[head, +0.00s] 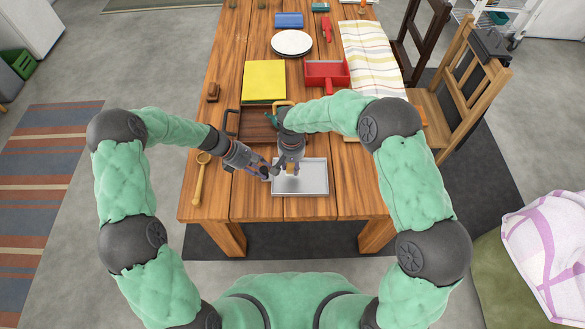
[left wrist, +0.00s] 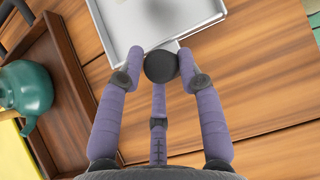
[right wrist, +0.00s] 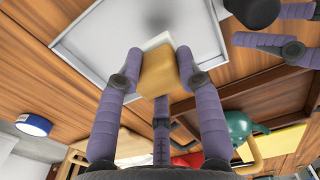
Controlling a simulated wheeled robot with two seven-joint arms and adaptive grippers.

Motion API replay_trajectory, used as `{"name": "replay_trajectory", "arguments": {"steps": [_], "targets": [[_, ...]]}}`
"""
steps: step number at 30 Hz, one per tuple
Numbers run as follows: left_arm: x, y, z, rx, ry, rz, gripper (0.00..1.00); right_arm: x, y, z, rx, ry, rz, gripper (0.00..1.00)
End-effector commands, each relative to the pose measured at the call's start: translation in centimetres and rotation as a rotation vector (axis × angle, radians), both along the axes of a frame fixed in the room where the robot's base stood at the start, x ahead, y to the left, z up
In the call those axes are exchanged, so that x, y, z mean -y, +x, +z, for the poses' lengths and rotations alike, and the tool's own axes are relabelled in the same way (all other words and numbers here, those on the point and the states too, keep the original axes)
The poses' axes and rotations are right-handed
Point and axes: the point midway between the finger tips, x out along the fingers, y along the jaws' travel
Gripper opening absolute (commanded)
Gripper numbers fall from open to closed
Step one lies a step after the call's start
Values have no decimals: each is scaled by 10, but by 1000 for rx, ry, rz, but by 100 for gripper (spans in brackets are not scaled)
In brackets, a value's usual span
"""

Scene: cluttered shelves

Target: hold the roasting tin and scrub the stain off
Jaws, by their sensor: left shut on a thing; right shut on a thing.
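The roasting tin (head: 315,180) is a shallow light grey rectangular tray on the wooden table, near its front edge. It also shows in the left wrist view (left wrist: 115,30) and the right wrist view (right wrist: 95,40). My left gripper (head: 266,173) is shut on the tin's left edge; its fingers partly hide the grip. My right gripper (head: 290,168) is shut on a tan sponge block (right wrist: 158,72), held over the tin's inside. I cannot tell whether the sponge touches the floor. A faint dark patch shows in the tin in the left wrist view; stain or shadow is unclear.
A brown wooden tray (head: 257,126) with a teal teapot (left wrist: 27,88) stands just behind the tin. A wooden spoon (head: 199,180) lies left. A yellow sheet (head: 264,78), red box (head: 314,84) and white plate (head: 291,42) are farther back. The table's front right is clear.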

Motion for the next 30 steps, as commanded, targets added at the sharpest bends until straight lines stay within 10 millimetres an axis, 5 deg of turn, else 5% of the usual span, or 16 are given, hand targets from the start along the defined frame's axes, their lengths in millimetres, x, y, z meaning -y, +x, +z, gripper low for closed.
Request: {"name": "replay_trajectory", "arguments": {"steps": [12, 28, 29, 30], "targets": [[0, 0, 0, 0, 1, 1, 0, 0, 0, 36, 2, 1, 0, 6], [0, 0, 0, 0, 1, 1, 0, 0, 0, 39, 0, 0, 0, 6], [0, 0, 0, 0, 1, 1, 39, 0, 0, 39, 0, 0, 0, 6], [0, 0, 0, 0, 1, 1, 50, 0, 0, 39, 0, 0, 0, 6]]}}
